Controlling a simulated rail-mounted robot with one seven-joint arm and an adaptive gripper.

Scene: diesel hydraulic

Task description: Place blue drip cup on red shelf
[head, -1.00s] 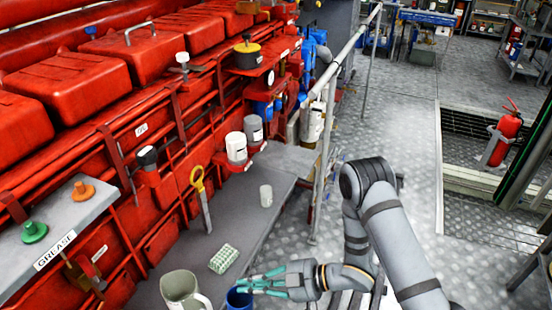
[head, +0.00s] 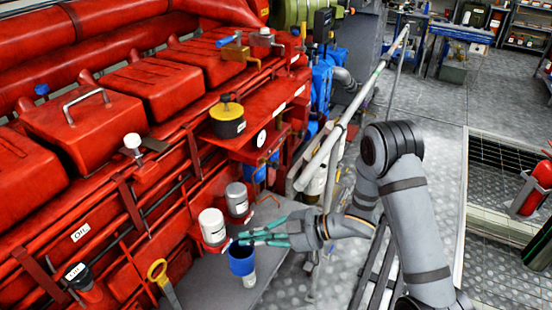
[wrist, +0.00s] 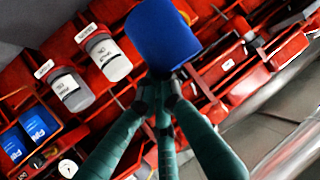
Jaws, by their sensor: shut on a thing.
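The blue drip cup (head: 241,259) is held upright in the air by my gripper (head: 245,239), whose teal fingers are shut on its rim or wall. In the head view it hangs above the grey bench, in front of a white can. In the wrist view the cup (wrist: 162,38) is at the top centre, at the finger ends (wrist: 163,75); its inside is hidden there. A red shelf (head: 278,112) juts from the red engine, above and beyond the cup. The cup is apart from this shelf.
On the red shelf stands a yellow-and-black pot (head: 227,119). A white can (head: 212,226) and a grey can (head: 237,198) stand below it. A small pale cup (head: 249,280) is on the grey bench (head: 207,280). A handrail (head: 330,145) runs on the right.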

